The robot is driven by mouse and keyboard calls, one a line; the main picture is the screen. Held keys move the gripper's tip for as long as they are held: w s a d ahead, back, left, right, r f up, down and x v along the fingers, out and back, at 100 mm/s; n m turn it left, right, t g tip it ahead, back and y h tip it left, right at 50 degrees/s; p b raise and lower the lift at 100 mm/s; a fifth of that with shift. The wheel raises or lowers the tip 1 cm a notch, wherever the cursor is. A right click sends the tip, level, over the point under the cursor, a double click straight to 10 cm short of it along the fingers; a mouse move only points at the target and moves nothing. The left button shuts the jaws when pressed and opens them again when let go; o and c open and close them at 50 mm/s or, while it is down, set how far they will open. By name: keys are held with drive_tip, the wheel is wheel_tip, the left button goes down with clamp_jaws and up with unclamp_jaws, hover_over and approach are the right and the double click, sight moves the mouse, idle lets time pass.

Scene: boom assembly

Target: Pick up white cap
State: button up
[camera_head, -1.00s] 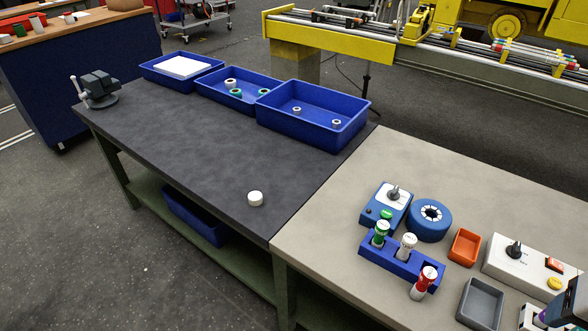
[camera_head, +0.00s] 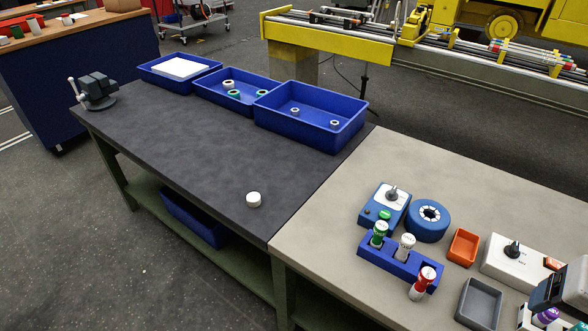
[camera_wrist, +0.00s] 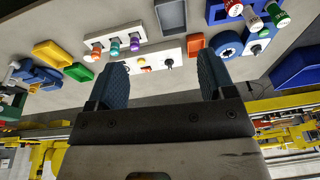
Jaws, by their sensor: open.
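A small round white cap (camera_head: 254,199) lies on the dark table section, near its front edge. My gripper (camera_wrist: 165,70) is open in the wrist view, its two dark fingers well apart with nothing between them. The cap does not show in the wrist view. A tube with a white top (camera_head: 405,247) stands in the blue rack (camera_head: 418,270) between a green and a red one.
Blue bins (camera_head: 310,125) line the back of the dark table, several rings inside. A vise (camera_head: 97,90) stands at its left end. The light table holds a blue reel (camera_head: 428,220), an orange tray (camera_head: 463,246), a grey tray (camera_head: 480,303) and a control box. Dark table space around the cap is clear.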

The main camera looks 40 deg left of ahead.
drive_tip(key=w+a+f+m+g+y, duration=0.1)
drive_tip(key=w+a+f+y, duration=0.1)
drive_tip(key=w+a, duration=0.45)
drive_tip(key=w+a+f+m+g+y, duration=0.2)
drive_tip(key=w+a+y, duration=0.1)
drive_tip(key=a, duration=0.7)
drive_tip(key=m+g+y, duration=0.3)
drive_tip(key=m+y, duration=0.4)
drive_tip(key=m, duration=0.4)
approach(255, 197)
drive_tip(key=shift+s+a+f, duration=0.15)
drive_tip(key=shift+a+f, duration=0.05)
drive_tip(key=shift+f, duration=0.25)
drive_tip(key=shift+a+f+y, duration=0.25)
drive_tip(key=shift+a+y, duration=0.05)
drive_tip(key=shift+s, duration=0.1)
drive_tip(key=shift+x, duration=1.25)
drive_tip(key=shift+x, duration=2.6)
